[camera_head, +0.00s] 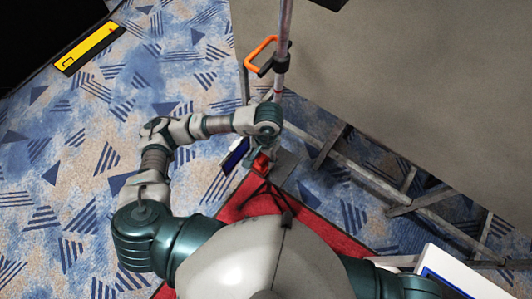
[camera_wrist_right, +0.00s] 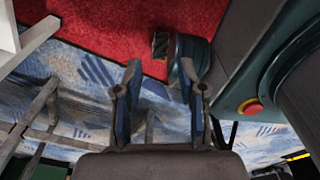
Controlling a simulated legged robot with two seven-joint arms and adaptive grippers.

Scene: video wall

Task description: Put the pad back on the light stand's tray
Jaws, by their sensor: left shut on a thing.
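The light stand's pole (camera_head: 281,60) rises at the top centre in the head view, with an orange-handled clamp on it. A grey flat plate, which looks like its tray (camera_head: 284,166), shows low beside the pole. A blue thing with a white edge, apparently the pad (camera_head: 236,155), is just left of it. My left gripper (camera_head: 258,161) points down below my wrist, between the two, and is shut on what looks like the pad. My forearm and wrist hide part of the grip; contact with the tray is unclear. My right gripper (camera_wrist_right: 160,85) is open and empty in the wrist view.
A grey truss frame (camera_head: 375,180) runs along the large panel at right. A white-and-blue panel (camera_head: 450,270) is at lower right. A red mat (camera_head: 245,200) lies under the stand. A yellow level-like bar (camera_head: 89,48) lies at upper left. The patterned carpet at left is clear.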

